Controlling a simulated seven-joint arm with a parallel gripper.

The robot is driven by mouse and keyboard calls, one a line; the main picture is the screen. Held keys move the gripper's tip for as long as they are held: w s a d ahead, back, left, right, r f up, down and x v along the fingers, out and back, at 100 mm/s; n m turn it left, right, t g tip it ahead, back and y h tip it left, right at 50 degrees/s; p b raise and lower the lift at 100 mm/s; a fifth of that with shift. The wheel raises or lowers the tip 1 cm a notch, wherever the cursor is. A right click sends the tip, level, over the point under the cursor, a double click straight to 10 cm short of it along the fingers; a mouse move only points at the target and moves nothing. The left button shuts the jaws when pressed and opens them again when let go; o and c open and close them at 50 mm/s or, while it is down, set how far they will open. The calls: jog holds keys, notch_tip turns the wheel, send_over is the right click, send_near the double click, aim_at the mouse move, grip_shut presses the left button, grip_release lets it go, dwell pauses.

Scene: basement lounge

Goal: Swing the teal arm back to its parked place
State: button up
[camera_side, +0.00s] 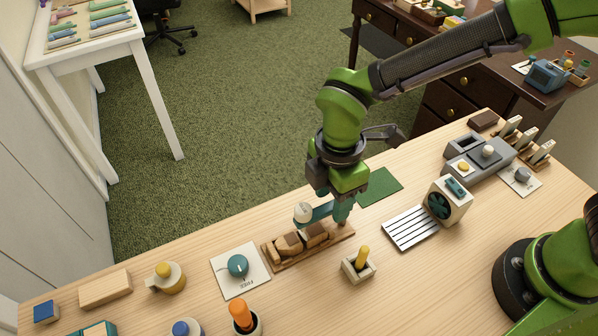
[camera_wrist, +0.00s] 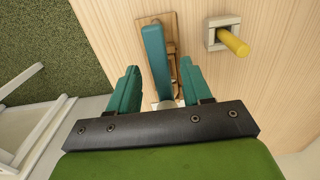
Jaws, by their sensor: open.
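The teal arm (camera_side: 320,213) stands over a wooden base (camera_side: 345,232) with rounded wooden pieces on it. A pale round knob (camera_side: 303,211) shows at the arm's left end in the side view. My gripper (camera_side: 342,212) is low over the right end of this base, pointing down. In the wrist view the teal arm (camera_wrist: 154,55) runs lengthwise between my open teal fingers (camera_wrist: 158,75), with a gap visible on each side. The wooden base (camera_wrist: 171,22) shows partly behind the arm. My gripper hides the arm's right end in the side view.
A yellow lever in a pale block (camera_side: 358,267) stands close in front of the base; it also shows in the wrist view (camera_wrist: 234,42). A dial card (camera_side: 240,284) lies to the left. A green mat (camera_side: 379,187) lies behind right, and a slatted vent (camera_side: 411,228) to the right.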

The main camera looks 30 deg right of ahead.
jog(key=shift+f, duration=0.4)
jog(key=shift+c, duration=0.5)
grip_shut()
